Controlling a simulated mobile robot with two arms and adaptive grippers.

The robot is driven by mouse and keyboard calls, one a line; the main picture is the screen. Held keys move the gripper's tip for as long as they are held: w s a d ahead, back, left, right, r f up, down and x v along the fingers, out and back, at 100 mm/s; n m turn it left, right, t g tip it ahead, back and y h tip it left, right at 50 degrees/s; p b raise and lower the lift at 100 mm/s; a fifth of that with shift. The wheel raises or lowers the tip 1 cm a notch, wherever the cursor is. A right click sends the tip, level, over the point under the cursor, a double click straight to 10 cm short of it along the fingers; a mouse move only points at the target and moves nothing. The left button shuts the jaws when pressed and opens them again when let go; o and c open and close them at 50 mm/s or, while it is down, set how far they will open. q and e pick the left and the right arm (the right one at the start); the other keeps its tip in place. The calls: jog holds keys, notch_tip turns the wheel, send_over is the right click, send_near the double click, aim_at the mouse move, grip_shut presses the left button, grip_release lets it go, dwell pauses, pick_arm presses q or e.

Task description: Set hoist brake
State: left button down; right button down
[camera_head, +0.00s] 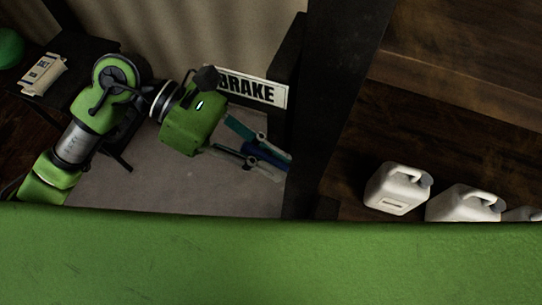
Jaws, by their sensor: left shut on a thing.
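A white sign (258,92) with black letters that read BRAKE, its first letter partly covered by my gripper, is on the dark frame in the upper middle. My left arm comes in from the left, and my left gripper (261,153) reaches right, just below the sign. Its fingers are shut on a dark blue piece (262,152), probably the brake handle. Most of that piece is hidden by the fingers, so its full shape and position cannot be told. My right gripper is not in view.
A dark upright post (328,100) stands just right of the left gripper. Several white jugs, one of them here (398,188), stand on brown wood at the right. A small white box (43,74) lies on a dark surface at the upper left.

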pick_arm(q)
jog(key=shift+y, duration=0.7)
jog(key=shift+f, duration=0.1)
jog(key=c, duration=2.2)
grip_release()
jog(key=shift+c, duration=0.2)
jog(key=shift+a, duration=0.1)
jog(key=v, duration=1.2)
jog(key=shift+s, duration=0.2)
